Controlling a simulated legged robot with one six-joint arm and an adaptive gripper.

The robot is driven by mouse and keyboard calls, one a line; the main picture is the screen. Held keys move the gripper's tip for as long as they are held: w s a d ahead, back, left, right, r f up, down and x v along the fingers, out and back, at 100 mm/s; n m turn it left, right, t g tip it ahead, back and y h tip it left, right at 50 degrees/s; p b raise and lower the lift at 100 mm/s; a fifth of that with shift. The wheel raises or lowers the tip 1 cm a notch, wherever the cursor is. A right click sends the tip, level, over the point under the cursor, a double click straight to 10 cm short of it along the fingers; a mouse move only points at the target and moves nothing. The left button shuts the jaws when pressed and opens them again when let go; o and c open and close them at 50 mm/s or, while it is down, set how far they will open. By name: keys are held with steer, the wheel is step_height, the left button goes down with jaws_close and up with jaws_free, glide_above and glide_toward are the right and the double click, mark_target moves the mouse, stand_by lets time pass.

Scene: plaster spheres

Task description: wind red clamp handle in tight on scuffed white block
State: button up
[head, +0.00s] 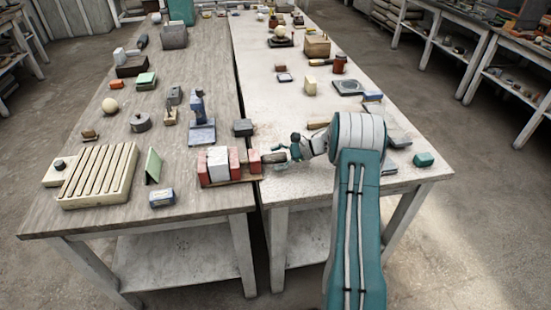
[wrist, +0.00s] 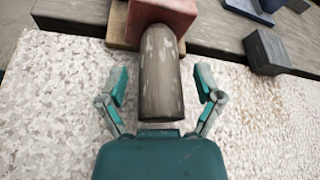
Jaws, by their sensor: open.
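The clamp has red blocks (head: 234,161) on a wooden base (head: 232,181) near the front of the tables. The scuffed white block (head: 217,164) stands upright between two red blocks; I cannot tell whether both touch it. A third red block (head: 254,161) is to the right and shows in the wrist view (wrist: 172,14). The handle (wrist: 162,75) is a worn grey-brown cylinder sticking out from this red block. My gripper (wrist: 163,88) is open, with one finger on each side of the handle and gaps on both sides. In the head view my gripper (head: 286,154) is right of the clamp.
A dark box (wrist: 268,52) lies to the right in the wrist view. A narrow gap separates the two tables.

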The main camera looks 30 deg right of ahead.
steer(key=shift+d, duration=0.5)
steer(key=shift+a, duration=0.3)
steer(key=c, duration=1)
steer(key=shift+a, duration=0.3)
steer(key=shift+c, duration=0.8)
steer(key=shift+d+m, duration=0.1)
steer(key=shift+m, duration=0.2)
steer(key=shift+w+m+g, duration=0.1)
steer(key=shift+m+g, duration=0.8)
steer(key=m+g+y, duration=0.1)
steer(key=m+g, duration=0.1)
steer(key=m, duration=0.1)
steer(key=m+g+y, duration=0.1)
steer(key=m+g, duration=0.1)
steer(key=m, duration=0.1)
steer(key=shift+w, duration=0.1)
steer(key=m+g+y, duration=0.1)
steer(key=m, duration=0.2)
